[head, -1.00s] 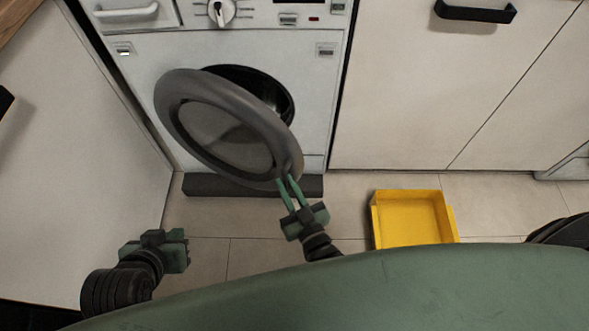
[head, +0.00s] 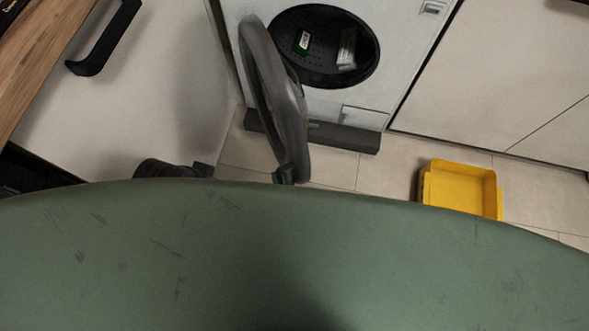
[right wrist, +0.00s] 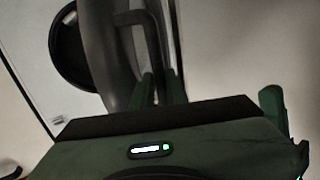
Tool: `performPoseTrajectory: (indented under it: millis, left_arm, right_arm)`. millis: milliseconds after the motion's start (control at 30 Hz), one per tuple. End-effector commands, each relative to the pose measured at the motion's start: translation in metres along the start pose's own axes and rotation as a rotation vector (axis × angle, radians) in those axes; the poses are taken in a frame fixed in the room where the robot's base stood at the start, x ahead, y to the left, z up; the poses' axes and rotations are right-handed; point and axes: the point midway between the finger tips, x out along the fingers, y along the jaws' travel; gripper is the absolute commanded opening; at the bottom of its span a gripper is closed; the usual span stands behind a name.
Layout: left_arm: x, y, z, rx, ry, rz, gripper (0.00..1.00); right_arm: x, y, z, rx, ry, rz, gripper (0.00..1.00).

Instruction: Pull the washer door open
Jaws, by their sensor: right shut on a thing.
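The washer door (head: 270,95) is a round grey door, swung wide open to the left of the drum opening and seen nearly edge-on. The washer (head: 405,50) is white, with its dark drum opening (head: 325,75) exposed. My right gripper (head: 284,173) is at the lower edge of the door, shut on it; my body hides most of that gripper. In the right wrist view the green fingers (right wrist: 161,88) reach to the grey door (right wrist: 112,55) by a bent bar on it. My left gripper (head: 203,170) barely shows above my body at the left.
Two small packages, one green and white (head: 303,41) and one pale (head: 347,48), lie in the drum. A yellow tray (head: 460,187) stands on the floor at right. A white cabinet front (head: 150,100) with a black handle (head: 104,40) is at left, close to the door.

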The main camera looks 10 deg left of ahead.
Motion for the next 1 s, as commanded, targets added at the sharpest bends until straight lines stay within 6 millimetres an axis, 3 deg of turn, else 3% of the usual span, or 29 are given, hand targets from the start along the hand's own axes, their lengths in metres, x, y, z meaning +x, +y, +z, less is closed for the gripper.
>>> performPoseTrajectory:
  millis: [500, 533, 867, 1000]
  left_arm:
    - [0.000, 0.000, 0.000, 0.000, 0.001, 0.001, 0.00]
    - [0.000, 0.000, 0.000, 0.000, 0.001, 0.001, 0.00]
    - [-0.001, 0.000, 0.000, 0.000, 0.001, 0.001, 0.00]
    - [-0.003, 0.000, -0.001, 0.000, 0.001, 0.001, 0.00]
  right_arm:
    - [0.004, -0.004, -0.003, -0.003, 0.008, -0.006, 0.00]
    - [0.004, -0.004, -0.003, -0.003, 0.009, -0.006, 0.23]
    - [0.001, -0.005, -0.001, -0.002, 0.003, -0.007, 0.23]
    - [-0.013, -0.005, -0.001, -0.002, 0.000, -0.008, 0.23]
